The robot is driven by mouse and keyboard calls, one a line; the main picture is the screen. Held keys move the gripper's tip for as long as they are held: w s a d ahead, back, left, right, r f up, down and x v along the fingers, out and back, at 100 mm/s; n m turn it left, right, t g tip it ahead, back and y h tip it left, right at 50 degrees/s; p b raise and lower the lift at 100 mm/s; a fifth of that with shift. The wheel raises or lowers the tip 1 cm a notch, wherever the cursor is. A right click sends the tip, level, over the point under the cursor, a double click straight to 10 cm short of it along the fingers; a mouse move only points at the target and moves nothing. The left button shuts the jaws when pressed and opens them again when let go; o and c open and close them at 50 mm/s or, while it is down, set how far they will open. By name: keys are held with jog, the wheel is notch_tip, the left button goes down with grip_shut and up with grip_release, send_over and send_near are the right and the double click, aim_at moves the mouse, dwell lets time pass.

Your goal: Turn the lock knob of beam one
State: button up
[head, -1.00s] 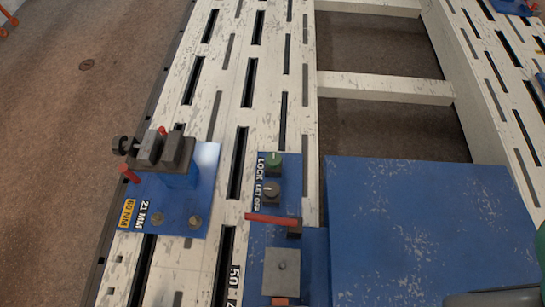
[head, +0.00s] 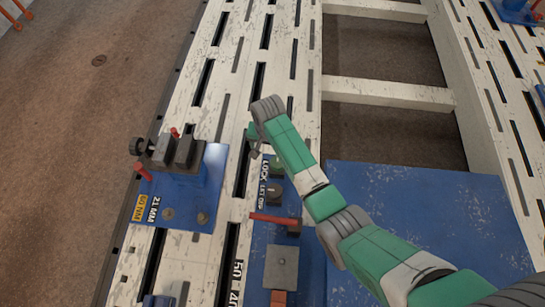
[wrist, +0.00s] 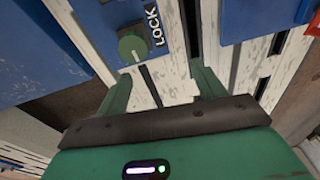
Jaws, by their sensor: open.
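The lock knob is a round green knob with a white mark, next to the word LOCK on a blue panel. In the wrist view the knob (wrist: 132,47) shows whole, just beyond the tip of my left-hand finger and left of the gap's middle. In the head view the knob (head: 277,163) is partly covered by my arm. My gripper (wrist: 160,80) is open and empty, its two green fingers apart and not around the knob. In the head view my gripper (head: 255,138) hangs over the beam close to the knob, partly hidden by the wrist.
Below the lock knob are a dark LET OFF knob (head: 274,194) and a red lever (head: 273,219). A blue clamp plate (head: 185,200) with a dark vise lies to the left. A large blue plate (head: 430,225) is at right. The slotted white beam (head: 290,50) extends away.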

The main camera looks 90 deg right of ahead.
jog(key=m+y, duration=0.1)
send_over(277, 162)
jog(key=shift+s+f+g, duration=0.2)
jog(key=shift+f+g, duration=0.1)
jog(key=shift+f, duration=0.85)
notch_tip(277, 162, down, 8)
jog(key=b, duration=0.5)
jog(key=shift+w+r, duration=0.1)
jog(key=shift+w, duration=0.05)
jog(key=shift+c, duration=0.4)
jog(key=c, duration=0.9)
